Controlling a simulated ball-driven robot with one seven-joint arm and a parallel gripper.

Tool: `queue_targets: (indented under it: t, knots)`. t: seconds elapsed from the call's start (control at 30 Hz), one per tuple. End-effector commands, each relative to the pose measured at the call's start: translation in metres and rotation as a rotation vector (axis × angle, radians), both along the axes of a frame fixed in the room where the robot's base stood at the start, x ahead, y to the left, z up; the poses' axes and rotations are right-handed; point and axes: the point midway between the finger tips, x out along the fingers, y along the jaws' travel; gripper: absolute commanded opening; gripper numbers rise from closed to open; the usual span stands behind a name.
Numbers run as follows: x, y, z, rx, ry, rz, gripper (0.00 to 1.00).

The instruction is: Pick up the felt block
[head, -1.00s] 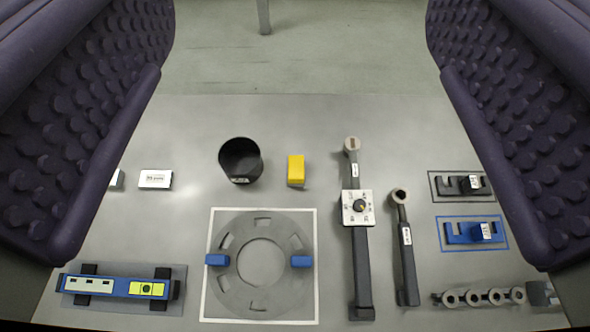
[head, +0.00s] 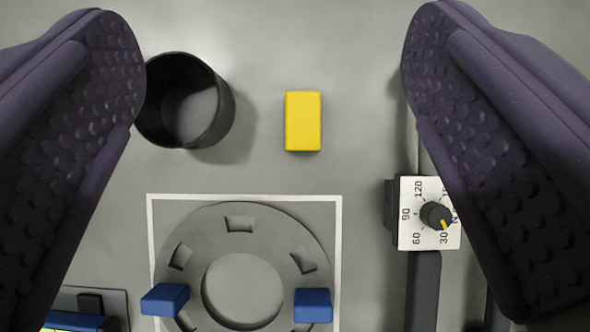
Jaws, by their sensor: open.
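The felt block appears to be the yellow block (head: 303,121), standing on the grey table near the top middle of the view. My gripper (head: 272,75) is open, with one dark purple padded finger on the left and one on the right. The yellow block lies between the two fingers in the picture, a little right of centre, and neither finger touches it. My gripper is empty and above the table.
A black round cup (head: 222,105) stands left of the block, close to the left finger in the picture. A grey ring plate (head: 210,225) with blue blocks lies below, inside a white square outline. A tool with a white dial (head: 410,235) lies at the right, partly behind the right finger.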

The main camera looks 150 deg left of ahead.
Motion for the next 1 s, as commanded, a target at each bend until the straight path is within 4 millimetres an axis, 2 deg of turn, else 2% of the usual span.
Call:
queue_targets:
  t: [0.03,0.1,0.2,0.3,0.43,0.67,0.9,1.0]
  knots:
    - [0.007,0.001,-0.049,-0.009,0.067,-0.002,0.83]
    - [0.010,-0.001,-0.105,-0.023,0.137,-0.008,0.83]
    - [0.008,-0.003,-0.166,-0.043,0.213,-0.015,0.83]
    - [0.004,-0.006,-0.201,-0.058,0.256,-0.020,0.83]
    - [0.005,-0.007,-0.223,-0.065,0.272,-0.022,0.83]
    - [0.017,-0.007,-0.247,-0.065,0.272,-0.022,0.83]
    - [0.031,-0.007,-0.282,-0.066,0.272,-0.021,0.83]
    - [0.035,-0.007,-0.287,-0.064,0.272,-0.021,0.83]
